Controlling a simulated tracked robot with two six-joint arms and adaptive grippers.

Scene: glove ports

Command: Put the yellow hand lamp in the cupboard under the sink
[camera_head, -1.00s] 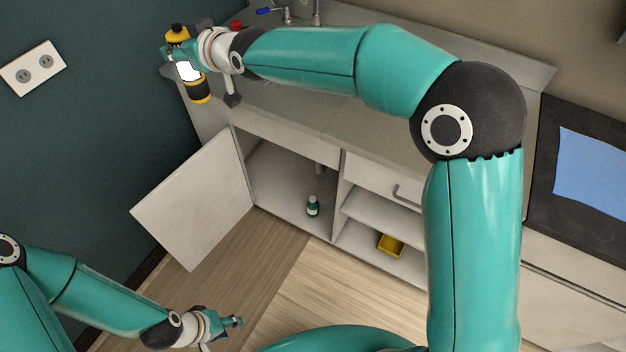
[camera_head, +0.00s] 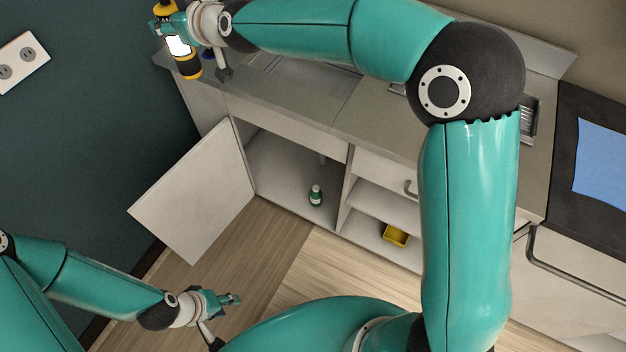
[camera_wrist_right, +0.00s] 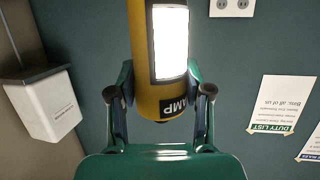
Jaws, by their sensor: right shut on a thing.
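The yellow hand lamp (camera_head: 189,66), with black parts and a bright white panel, is upright in my right gripper (camera_head: 168,38), above the left end of the counter. The right wrist view shows the lamp (camera_wrist_right: 150,92) between the two fingers of this gripper (camera_wrist_right: 160,95). The cupboard under the sink (camera_head: 285,172) is open, its door (camera_head: 195,195) swung out to the left. A green bottle (camera_head: 316,196) stands inside. My left gripper (camera_head: 229,299) is low over the floor in front of the door, apart from everything; its jaw opening is too small to judge.
The counter (camera_head: 300,105) runs above the cupboard, partly behind my right arm. Open shelves to the right hold a yellow bin (camera_head: 395,235). A wall socket (camera_head: 22,60) is at left. The right wrist view shows a white box (camera_wrist_right: 42,105) and posted sheets (camera_wrist_right: 283,103).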

